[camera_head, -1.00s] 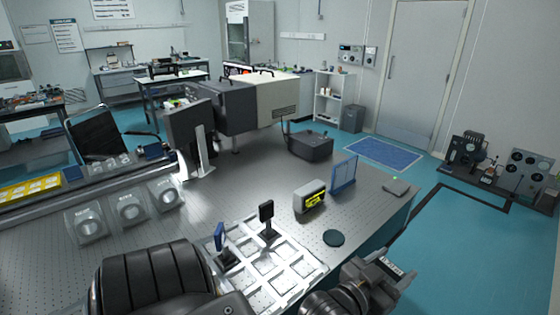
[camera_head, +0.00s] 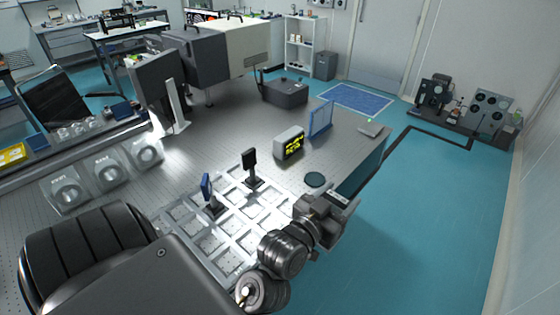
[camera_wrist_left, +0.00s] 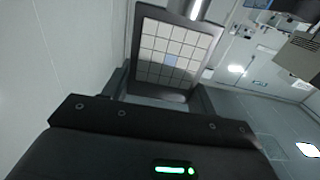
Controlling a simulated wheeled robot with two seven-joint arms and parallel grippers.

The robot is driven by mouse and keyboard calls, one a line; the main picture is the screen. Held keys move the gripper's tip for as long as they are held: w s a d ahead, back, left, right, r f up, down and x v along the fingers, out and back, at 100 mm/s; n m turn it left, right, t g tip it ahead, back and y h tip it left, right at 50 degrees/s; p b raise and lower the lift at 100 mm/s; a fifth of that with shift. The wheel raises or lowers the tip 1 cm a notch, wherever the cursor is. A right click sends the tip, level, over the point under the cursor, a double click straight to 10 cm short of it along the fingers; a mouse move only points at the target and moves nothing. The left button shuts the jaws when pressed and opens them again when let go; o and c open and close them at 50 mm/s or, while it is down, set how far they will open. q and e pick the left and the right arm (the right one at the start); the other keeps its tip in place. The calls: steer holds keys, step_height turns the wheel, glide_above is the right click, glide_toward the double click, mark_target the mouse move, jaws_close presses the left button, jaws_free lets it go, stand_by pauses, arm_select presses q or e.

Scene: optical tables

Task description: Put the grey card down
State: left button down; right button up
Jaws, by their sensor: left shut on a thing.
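In the left wrist view, a flat card-like panel (camera_wrist_left: 168,52) with a grey border and a pale grid, one square blue, shows between the fingers of my left gripper (camera_wrist_left: 160,95). I take it for the grey card, held tilted. The held card cannot be made out there. My right gripper is not in view.
A pale gridded tray (camera_head: 238,238) bears a blue-faced mount (camera_head: 207,190) and a black mount (camera_head: 249,160). A yellow-display meter (camera_head: 289,144), a blue frame (camera_head: 321,118) and a small grey flat item (camera_head: 369,130) stand beyond. Bare table (camera_head: 225,130) lies left of the meter.

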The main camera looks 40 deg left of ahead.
arm_select(q)
steer(key=shift+w+f, duration=0.15)
steer(key=shift+w, duration=0.15)
steer(key=w+a+f+b, duration=0.2)
steer(key=w+a+b, duration=0.3)
steer(key=w, duration=0.4)
steer(key=w+a+f+b, duration=0.1)
steer(key=w+a+b, duration=0.3)
steer(key=w+a, duration=0.3)
steer(key=s+a+f+p, duration=0.4)
steer(key=a+f+p, duration=0.1)
steer(key=a+f, duration=0.6)
step_height(320, 180, down, 2)
steer(key=shift+s+a, duration=0.15)
